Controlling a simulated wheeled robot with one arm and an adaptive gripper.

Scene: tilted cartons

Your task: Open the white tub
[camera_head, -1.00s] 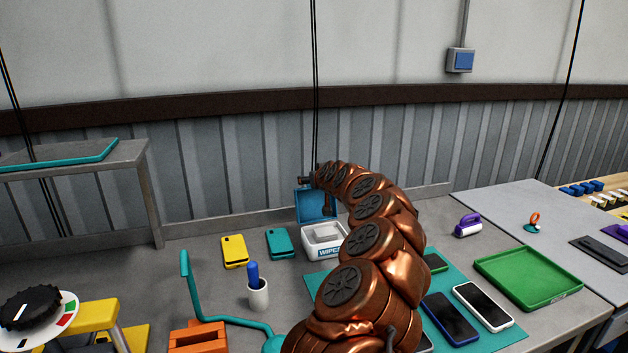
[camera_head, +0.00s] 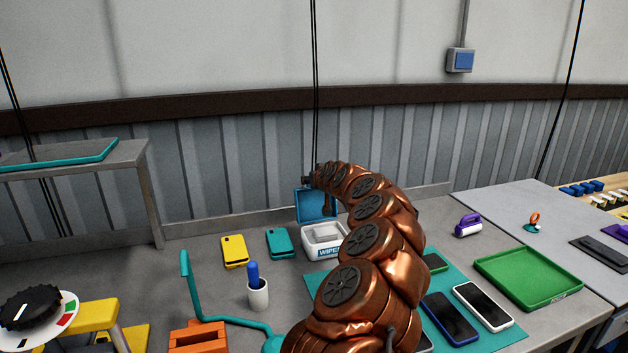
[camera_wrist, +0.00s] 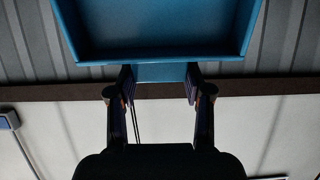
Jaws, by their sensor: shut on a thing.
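The white tub (camera_head: 322,243), marked with "WIPES" lettering, stands on the grey bench in the head view, partly hidden by my arm. Its blue lid (camera_head: 312,204) stands up at the tub's back edge, and the tub's top is uncovered. My gripper (camera_head: 309,179) is at the lid's upper edge, mostly hidden behind my copper arm. In the wrist view, the lid's hollow side (camera_wrist: 155,25) fills the top. My gripper's two fingers (camera_wrist: 160,78) are shut on a blue tab at the lid's edge.
Yellow (camera_head: 234,251) and teal (camera_head: 279,243) cases lie left of the tub. A white cup (camera_head: 258,295) with a blue-handled tool stands in front. Phones lie on a teal mat (camera_head: 500,340) to the right, beside a green tray (camera_head: 530,276). The corrugated wall is close behind.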

